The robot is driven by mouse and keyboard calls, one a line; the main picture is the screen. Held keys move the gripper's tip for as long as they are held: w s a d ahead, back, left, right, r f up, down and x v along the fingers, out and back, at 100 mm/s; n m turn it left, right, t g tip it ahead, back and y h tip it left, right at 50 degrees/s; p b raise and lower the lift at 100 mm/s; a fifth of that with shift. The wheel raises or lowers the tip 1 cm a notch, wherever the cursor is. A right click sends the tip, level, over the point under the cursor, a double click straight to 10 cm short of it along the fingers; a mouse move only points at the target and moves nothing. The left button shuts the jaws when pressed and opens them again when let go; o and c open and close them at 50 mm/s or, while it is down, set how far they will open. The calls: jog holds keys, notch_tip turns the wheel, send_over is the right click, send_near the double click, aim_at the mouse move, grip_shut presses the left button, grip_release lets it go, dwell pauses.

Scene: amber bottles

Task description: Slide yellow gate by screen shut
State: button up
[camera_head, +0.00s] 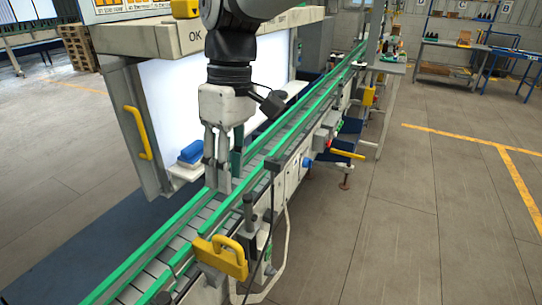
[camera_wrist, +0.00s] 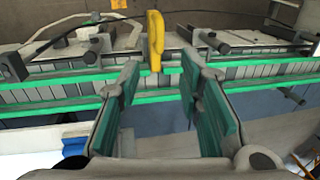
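A yellow gate handle (camera_head: 222,258) sits on the near side rail of the conveyor, in the lower middle of the head view. A yellow handle (camera_wrist: 155,40) stands upright at the far green rail in the wrist view, ahead of the space between my fingers; it appears to be the same piece. My gripper (camera_head: 221,187) points down over the conveyor, behind and above that handle. In the wrist view my gripper (camera_wrist: 166,72) is open with nothing between its fingers. The fingers do not touch the handle. I cannot tell how far the gate stands open.
The lit white screen (camera_head: 185,95) stands behind the conveyor, with another yellow handle (camera_head: 138,132) on its frame. A blue-topped block (camera_head: 190,152) is beside the belt. Green rails (camera_head: 135,262) border the belt.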

aim_at(227, 239)
jog(key=f+p, duration=0.1)
jog(key=f, duration=0.3)
jog(key=s+f, duration=0.1)
jog(key=f, duration=0.4)
jog(key=s+a+f+p, duration=0.1)
jog(key=f, duration=0.3)
jog(key=shift+s+f+p, duration=0.1)
jog(key=shift+f+p, duration=0.2)
jog(key=shift+f, duration=0.1)
jog(key=shift+a, duration=0.1)
grip_shut()
